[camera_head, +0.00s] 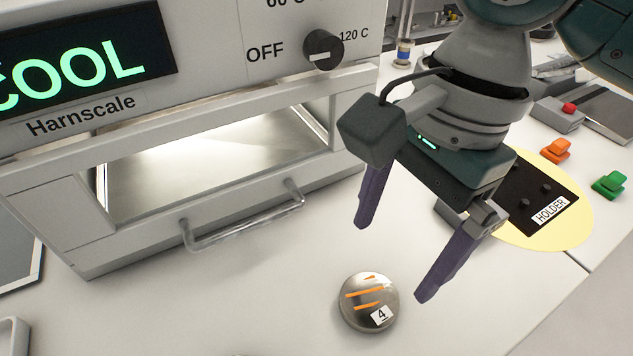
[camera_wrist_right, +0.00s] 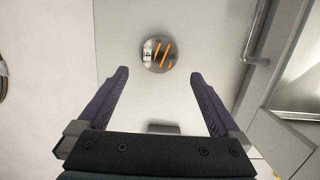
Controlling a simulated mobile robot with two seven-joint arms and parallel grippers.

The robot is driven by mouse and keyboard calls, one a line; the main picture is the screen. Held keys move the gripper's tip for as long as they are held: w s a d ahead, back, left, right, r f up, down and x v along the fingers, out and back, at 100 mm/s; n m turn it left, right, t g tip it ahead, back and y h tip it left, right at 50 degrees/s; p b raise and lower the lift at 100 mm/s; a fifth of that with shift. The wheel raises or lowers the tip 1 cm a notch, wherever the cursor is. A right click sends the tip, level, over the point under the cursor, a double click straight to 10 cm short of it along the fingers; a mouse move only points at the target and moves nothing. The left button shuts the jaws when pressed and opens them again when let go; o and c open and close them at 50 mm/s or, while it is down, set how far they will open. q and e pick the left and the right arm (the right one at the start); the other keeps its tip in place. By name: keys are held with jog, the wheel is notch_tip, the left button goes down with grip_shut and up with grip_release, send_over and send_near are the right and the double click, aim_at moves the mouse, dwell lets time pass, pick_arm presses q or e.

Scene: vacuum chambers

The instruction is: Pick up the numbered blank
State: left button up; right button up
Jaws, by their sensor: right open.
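The numbered blank (camera_head: 369,303) is a round metal disc with orange stripes and a white label reading 4. It lies flat on the white table in front of the oven. It also shows in the right wrist view (camera_wrist_right: 158,54), beyond the fingertips and roughly centred between them. My right gripper (camera_head: 391,262) is open and empty, with its purple fingers above the table, behind and to the right of the blank. In the right wrist view its fingers (camera_wrist_right: 160,74) are spread wide and apart from the blank. My left gripper is not in view.
The oven (camera_head: 130,240) with a handle (camera_head: 245,222) and a COOL display stands at left. A black holder (camera_head: 520,178) on a yellow disc lies at right, near orange (camera_head: 555,150) and green (camera_head: 609,185) clips. The table around the blank is clear.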

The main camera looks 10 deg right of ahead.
aim_at(371, 298)
notch_tip(371, 298, down, 4)
jog(key=shift+s+r+b, duration=0.1)
jog(key=shift+r+b, duration=0.05)
jog(key=shift+b, duration=0.15)
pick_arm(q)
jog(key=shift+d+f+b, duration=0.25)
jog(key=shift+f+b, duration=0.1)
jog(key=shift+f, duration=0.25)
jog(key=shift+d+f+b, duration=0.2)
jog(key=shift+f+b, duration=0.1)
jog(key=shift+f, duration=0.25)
pick_arm(e)
jog(key=f, duration=0.3)
jog(key=a+f, duration=0.1)
jog(key=f, duration=0.1)
jog(key=shift+s+f, duration=0.2)
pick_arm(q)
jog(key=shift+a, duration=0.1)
pick_arm(e)
jog(key=c, duration=0.6)
jog(key=shift+r, duration=0.1)
grip_shut()
